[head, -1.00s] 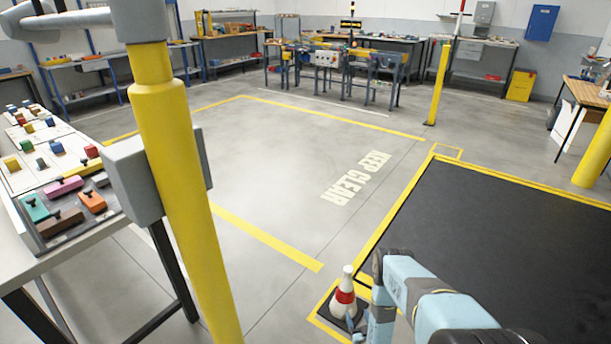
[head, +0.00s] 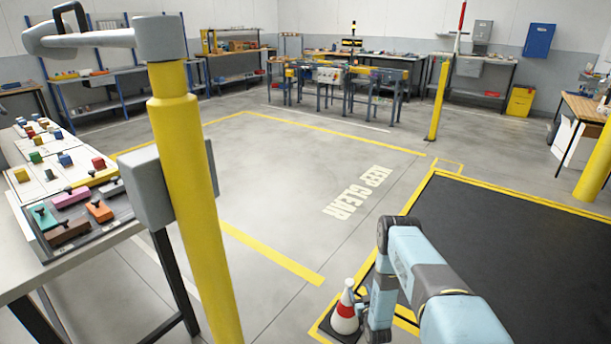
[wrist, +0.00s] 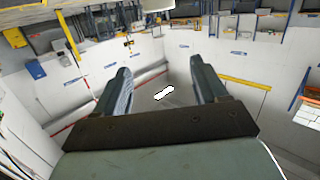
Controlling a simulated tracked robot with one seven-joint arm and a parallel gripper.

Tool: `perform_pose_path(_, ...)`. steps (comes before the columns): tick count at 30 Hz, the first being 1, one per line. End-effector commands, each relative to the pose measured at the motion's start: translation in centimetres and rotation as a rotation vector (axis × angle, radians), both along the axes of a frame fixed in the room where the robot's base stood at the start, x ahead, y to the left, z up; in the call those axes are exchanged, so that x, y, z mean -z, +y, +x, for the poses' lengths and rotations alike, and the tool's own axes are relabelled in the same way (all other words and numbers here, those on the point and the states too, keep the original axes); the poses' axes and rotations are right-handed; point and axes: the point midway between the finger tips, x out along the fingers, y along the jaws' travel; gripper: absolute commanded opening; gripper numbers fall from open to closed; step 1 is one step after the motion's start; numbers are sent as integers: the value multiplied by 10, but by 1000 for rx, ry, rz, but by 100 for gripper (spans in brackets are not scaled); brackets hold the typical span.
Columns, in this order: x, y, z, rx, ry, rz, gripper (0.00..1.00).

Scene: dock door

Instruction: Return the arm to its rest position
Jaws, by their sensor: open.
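My arm (head: 425,270) shows at the lower right in the head view, bent at a dark joint, over the edge of the black floor area. Its far end drops out of sight behind its own links, so the gripper itself cannot be made out there. In the wrist view my gripper (wrist: 158,90) shows with its two dark fingers well apart. Nothing is between the fingers except distant floor and walls. It is open and touches nothing that I can see.
A red and white cone (head: 345,312) stands right beside my arm. A yellow post (head: 195,210) with a grey box rises at left, near a table (head: 90,247) of coloured blocks. The floor marked KEEP CLEAR (head: 356,192) is empty. The black floor area (head: 510,245) is clear.

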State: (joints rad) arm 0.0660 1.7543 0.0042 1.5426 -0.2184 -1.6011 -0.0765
Motion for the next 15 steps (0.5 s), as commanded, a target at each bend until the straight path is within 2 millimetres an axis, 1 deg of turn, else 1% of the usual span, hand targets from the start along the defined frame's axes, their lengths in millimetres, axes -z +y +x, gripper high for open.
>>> perform_pose_path(1,-18,-1,16,1,6,-6,72)
perform_pose_path(5,-55,-2,49,4,41,-21,72)
perform_pose_path(6,-67,-3,58,4,52,-26,72)
perform_pose_path(11,-116,-4,90,9,94,-42,72)
perform_pose_path(15,-161,-6,113,14,131,-56,72)
